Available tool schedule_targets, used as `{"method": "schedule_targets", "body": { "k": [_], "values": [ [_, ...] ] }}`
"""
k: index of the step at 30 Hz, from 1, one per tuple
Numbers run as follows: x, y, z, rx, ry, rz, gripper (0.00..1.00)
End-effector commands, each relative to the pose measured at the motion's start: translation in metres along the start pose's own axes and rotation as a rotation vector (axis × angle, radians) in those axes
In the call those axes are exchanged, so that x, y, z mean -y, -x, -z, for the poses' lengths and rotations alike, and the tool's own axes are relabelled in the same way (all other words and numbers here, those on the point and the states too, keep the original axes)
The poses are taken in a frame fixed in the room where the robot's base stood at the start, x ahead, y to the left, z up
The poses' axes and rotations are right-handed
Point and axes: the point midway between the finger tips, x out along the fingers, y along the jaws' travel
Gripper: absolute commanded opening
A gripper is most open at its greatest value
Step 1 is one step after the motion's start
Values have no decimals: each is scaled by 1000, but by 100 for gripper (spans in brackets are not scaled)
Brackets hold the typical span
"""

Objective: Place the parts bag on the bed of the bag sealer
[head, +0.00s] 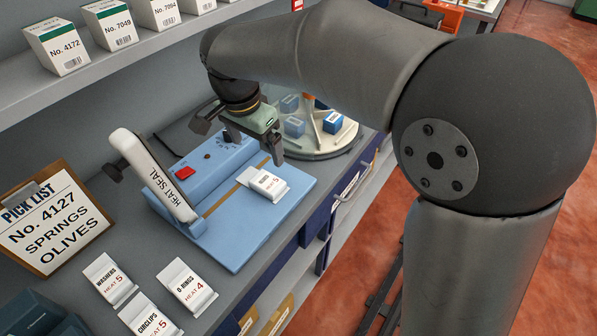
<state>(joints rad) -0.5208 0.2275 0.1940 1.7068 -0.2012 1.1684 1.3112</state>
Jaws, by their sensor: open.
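The bag sealer (255,223) is a light blue machine with a flat bed, a brown strip and a red switch. Its white arm marked HEAT SEAL (158,177) is raised at a tilt. A white parts bag (268,187) labelled HEAT 5 lies on the bed, at or beside the brown strip; the small name on it is too small to read surely. My gripper (240,138) is open above the back of the sealer, its fingers apart and clear of the bag. Part of the sealer behind the fingers is hidden.
Bags marked WASHERS (107,279), O.RINGS (187,287) and CIRCLIPS (150,316) lie on the front bench. A pick list clipboard (52,222) leans at left. A round tray (345,140) with blue boxes stands behind my gripper. A shelf with numbered boxes (58,48) runs above.

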Motion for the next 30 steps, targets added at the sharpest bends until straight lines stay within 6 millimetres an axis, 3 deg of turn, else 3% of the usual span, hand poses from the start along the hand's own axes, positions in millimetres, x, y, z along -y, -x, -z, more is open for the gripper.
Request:
{"method": "schedule_targets", "body": {
  "k": [5,8,11,14,15,18,21,24,30],
  "values": [
    [-2,1,1,0,2,-1,92],
    [-27,-2,12,2,34,-8,92],
    [-89,-10,29,18,123,-21,92],
    [-171,-25,35,50,242,-22,92],
    [-202,-32,32,62,291,-16,92],
    [-265,-50,14,89,398,9,92],
    [-304,-65,-6,104,478,36,92],
    [-322,-74,-19,109,526,53,92],
    [-326,-77,-23,112,547,59,92]
  ]
}}
